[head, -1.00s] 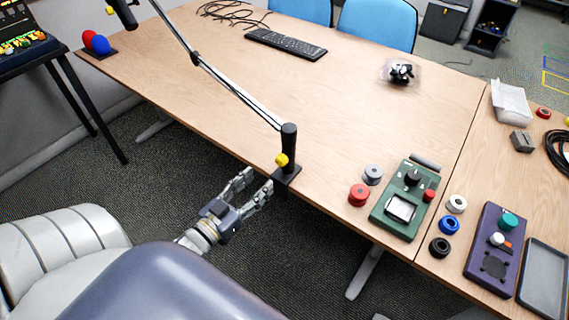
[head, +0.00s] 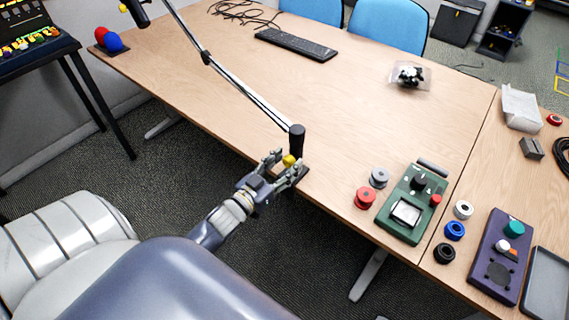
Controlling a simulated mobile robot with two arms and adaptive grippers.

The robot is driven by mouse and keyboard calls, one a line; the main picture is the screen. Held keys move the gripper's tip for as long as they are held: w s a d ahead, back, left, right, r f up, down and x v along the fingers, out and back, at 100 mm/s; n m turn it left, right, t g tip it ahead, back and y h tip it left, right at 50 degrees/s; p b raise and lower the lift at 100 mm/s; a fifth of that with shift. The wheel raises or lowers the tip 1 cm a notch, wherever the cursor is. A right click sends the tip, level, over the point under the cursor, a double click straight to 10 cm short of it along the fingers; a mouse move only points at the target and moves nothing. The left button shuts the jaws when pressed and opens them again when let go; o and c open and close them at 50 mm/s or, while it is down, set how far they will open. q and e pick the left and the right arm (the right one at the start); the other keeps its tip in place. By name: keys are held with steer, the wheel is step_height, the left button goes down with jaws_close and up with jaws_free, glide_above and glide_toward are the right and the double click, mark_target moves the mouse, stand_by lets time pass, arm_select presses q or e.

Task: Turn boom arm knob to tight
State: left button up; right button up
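The boom arm (head: 238,83) is a thin dark and silver jointed pole on a black upright post (head: 297,140) at the table's front edge. Its yellow knob (head: 289,161) sits low on the post, facing the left gripper. My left gripper (head: 287,165) has its fingers spread on either side of the knob, one beyond it and one nearer. I cannot tell whether the fingers touch the knob. Part of the post's base is hidden behind the gripper. My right gripper is not in view.
Right of the post are a red spool (head: 365,197), a grey spool (head: 378,177) and a green device (head: 411,205). A purple device (head: 496,262) stands farther right. A keyboard (head: 296,44) lies at the back. The table's middle is clear.

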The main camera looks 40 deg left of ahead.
arm_select(q)
steer(key=c, duration=1)
steer(key=shift+o, duration=0.2)
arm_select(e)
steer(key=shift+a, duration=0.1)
arm_select(q)
steer(key=shift+m, duration=0.5)
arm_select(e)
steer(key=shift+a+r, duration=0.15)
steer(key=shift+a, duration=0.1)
arm_select(q)
steer(key=shift+m, duration=0.3)
steer(key=m+p, duration=0.1)
steer(key=m, duration=0.4)
steer(key=shift+d, duration=0.1)
steer(key=m, duration=0.5)
steer(key=shift+f+m, duration=0.1)
steer(key=shift+m, duration=0.2)
steer(key=m+b, duration=0.1)
steer(key=m, duration=0.4)
steer(key=shift+d+f+m+b, duration=0.1)
steer(key=shift+m+b, duration=0.2)
steer(key=shift+b, duration=0.05)
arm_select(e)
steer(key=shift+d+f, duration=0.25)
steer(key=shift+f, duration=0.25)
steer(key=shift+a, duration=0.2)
arm_select(q)
steer(key=o, duration=1.1)
